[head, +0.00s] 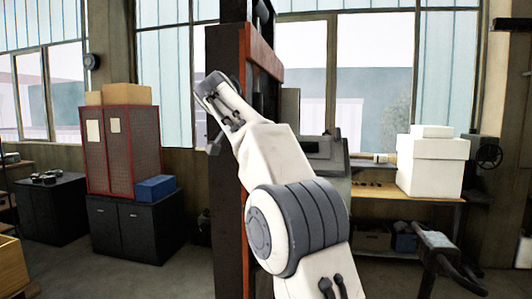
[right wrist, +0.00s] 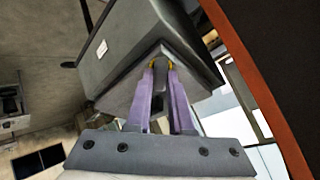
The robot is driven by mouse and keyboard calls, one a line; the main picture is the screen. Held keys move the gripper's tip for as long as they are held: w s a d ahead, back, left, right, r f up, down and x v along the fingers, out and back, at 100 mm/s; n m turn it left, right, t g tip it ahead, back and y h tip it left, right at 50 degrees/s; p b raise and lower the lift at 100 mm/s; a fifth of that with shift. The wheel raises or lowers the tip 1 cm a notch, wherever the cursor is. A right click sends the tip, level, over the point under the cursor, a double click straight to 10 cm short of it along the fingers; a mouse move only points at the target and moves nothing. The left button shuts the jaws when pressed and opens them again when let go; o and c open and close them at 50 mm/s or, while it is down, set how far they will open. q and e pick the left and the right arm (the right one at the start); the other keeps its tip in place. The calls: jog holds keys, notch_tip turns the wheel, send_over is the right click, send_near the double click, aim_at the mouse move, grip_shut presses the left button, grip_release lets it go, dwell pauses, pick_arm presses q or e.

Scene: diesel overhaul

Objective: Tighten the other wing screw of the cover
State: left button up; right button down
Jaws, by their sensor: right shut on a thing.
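In the right wrist view, the two purple fingers of my right gripper (right wrist: 162,68) are closed at the corner of a grey box-like cover (right wrist: 120,45). Small brass-yellow parts of what looks like the wing screw (right wrist: 154,64) show at the fingertips; most of it is hidden by the fingers. The cover carries a small white label (right wrist: 102,48). In the head view my right arm reaches up to the dark column, and its fingertips cannot be made out. The cover is not clearly visible there. My left gripper is not in view.
A dark column with an orange-red edge (head: 246,110) stands close beside my right arm; a similar orange edge (right wrist: 255,85) runs near the gripper. A red cabinet (head: 124,150) is at left. White boxes (head: 430,165) stand on a bench at right. Open floor lies at left.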

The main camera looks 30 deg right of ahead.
jog(key=shift+w+r+m+p, duration=0.1)
jog(key=shift+r+m+p, duration=0.45)
jog(key=shift+m+p, duration=0.4)
jog(key=shift+d+f+m+g, duration=0.1)
jog(key=shift+f+m+g, duration=0.15)
jog(key=shift+m+g, duration=0.45)
jog(key=shift+f+m, duration=0.15)
jog(key=shift+m, duration=0.6)
jog(key=c, duration=0.7)
grip_release()
jog(key=shift+f, duration=0.1)
